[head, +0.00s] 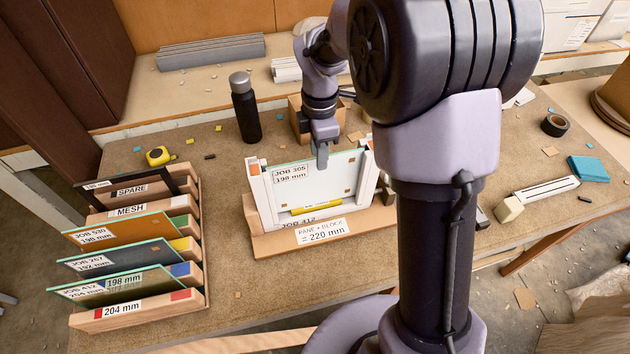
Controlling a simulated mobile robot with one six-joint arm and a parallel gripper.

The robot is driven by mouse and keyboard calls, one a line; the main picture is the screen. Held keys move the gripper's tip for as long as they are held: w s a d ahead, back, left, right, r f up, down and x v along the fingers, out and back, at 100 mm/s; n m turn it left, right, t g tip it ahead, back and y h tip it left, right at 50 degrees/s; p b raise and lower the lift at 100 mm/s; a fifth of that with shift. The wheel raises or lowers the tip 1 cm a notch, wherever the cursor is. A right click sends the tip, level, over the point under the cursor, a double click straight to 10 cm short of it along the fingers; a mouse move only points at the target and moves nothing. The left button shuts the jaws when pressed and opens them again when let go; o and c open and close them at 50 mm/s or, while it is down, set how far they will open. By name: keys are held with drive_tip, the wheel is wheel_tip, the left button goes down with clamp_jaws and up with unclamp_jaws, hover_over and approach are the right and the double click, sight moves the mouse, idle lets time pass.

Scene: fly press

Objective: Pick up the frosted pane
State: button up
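A pale, whitish pane (300,192) labelled "JOB 305 198 mm" stands upright between the white posts of a wooden press stand (262,243); it looks like the frosted one. A yellow strip crosses its lower part. My gripper (322,162) points down at the pane's top edge, right of its label. One grey finger shows in front of the pane; the other is hidden, so I cannot tell whether it grips the pane. The stand's front sign (321,231) reads "PANE + BLOCK = 220 mm", with "JOB 412" just above it.
A slotted rack (190,300) at left holds amber, grey and clear panes and slots marked "SPARE" and "MESH". A dark bottle (245,108) and yellow tape measure (158,156) stand behind. Black tape (555,124) and teal pads (588,168) lie at right. My arm hides the middle right.

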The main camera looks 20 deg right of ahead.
drive_tip(key=b, duration=0.1)
hover_over(316, 183)
wheel_tip(316, 183, down, 6)
drive_tip(key=shift+w+d+r, duration=0.1)
clamp_jaws()
drive_tip(key=shift+w, duration=0.1)
idle(1.2)
